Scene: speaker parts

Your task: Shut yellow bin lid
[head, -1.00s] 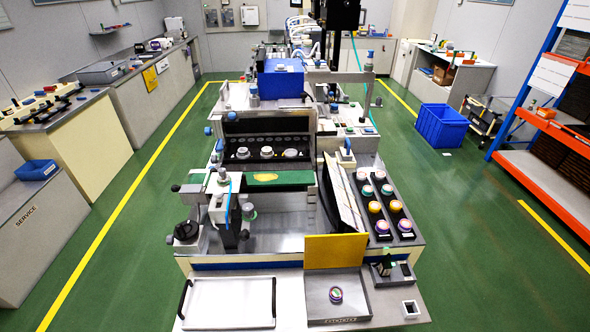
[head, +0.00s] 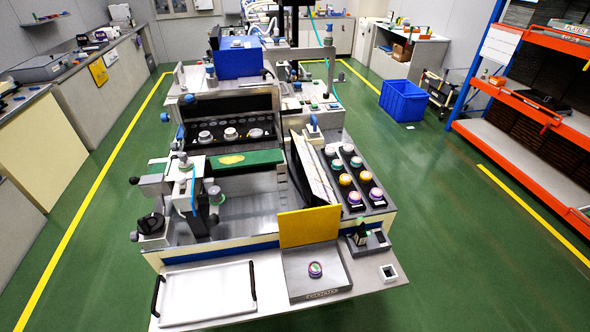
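The yellow lid (head: 309,226) stands upright, open, at the back edge of a grey bin (head: 314,289) at the front of the workstation. A small round part with a purple and green rim (head: 315,270) lies inside the bin. Neither of my grippers shows in the head view.
A white tray with black handles (head: 207,292) lies left of the bin. Racks of round parts (head: 354,178) stand behind. Green floor is clear around the workstation.

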